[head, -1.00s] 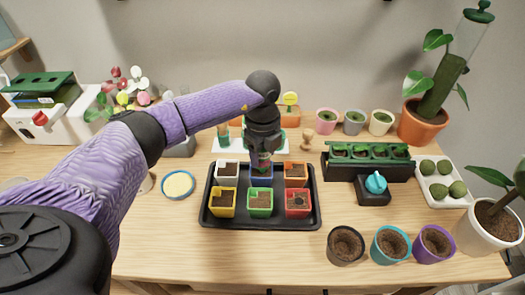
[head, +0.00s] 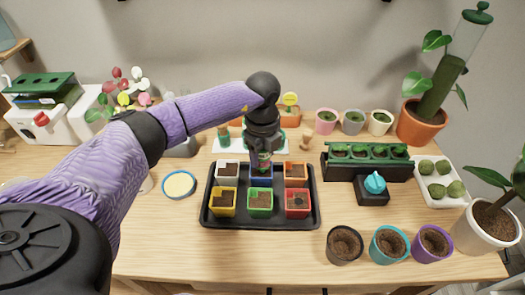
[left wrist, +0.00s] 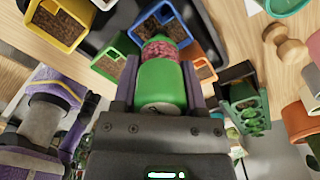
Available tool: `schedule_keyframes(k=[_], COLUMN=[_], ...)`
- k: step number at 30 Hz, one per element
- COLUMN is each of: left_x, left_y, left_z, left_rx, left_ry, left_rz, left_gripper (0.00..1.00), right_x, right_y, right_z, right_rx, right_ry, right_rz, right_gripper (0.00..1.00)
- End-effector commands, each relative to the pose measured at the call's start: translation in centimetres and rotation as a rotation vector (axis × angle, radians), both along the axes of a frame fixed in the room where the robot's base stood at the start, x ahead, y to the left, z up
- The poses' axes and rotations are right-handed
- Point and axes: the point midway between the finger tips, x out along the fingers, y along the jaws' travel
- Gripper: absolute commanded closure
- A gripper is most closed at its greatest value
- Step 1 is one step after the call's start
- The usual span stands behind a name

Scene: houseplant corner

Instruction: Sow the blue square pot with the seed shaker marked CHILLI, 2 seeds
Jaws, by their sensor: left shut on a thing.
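The blue square pot (head: 261,181) stands in the middle of the back row of a black tray (head: 310,217), partly hidden by my gripper. My left gripper (head: 264,157) is above it, shut on a seed shaker. In the left wrist view the shaker (left wrist: 161,85) is green with a pinkish-red speckled band toward its far end, held between the fingers. That end points toward the pots. Its marking is not readable, and I cannot tell whether seeds are falling. My right gripper is not in view.
White (head: 227,170), orange (head: 296,171), yellow (head: 222,202), green (head: 260,201) and red (head: 297,203) pots crowd around the blue one. A black seedling planter (head: 368,162) stands to the right. Round pots (head: 390,245) are at front right. The front left table is clear.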

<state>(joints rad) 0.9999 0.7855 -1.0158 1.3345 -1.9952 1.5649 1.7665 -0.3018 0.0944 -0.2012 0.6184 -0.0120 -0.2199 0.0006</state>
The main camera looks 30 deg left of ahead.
Motion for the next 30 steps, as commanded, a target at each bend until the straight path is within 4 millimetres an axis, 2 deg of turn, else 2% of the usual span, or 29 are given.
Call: schedule_keyframes(k=[6, 17, 30], left_x=[0.1, 0.1, 0.1], left_y=[0.0, 0.0, 0.0], left_z=[3.0, 6.9, 6.8], left_rx=[-0.001, -0.001, -0.001], left_ry=[-0.004, -0.005, -0.004], left_rz=[0.0, 0.0, 0.0], left_gripper=[1.0, 1.0, 1.0], right_x=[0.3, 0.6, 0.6], right_y=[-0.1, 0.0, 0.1], right_z=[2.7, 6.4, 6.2], right_rx=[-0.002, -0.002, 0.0], right_ry=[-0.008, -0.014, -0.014], right_rz=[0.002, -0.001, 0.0], right_gripper=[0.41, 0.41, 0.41])
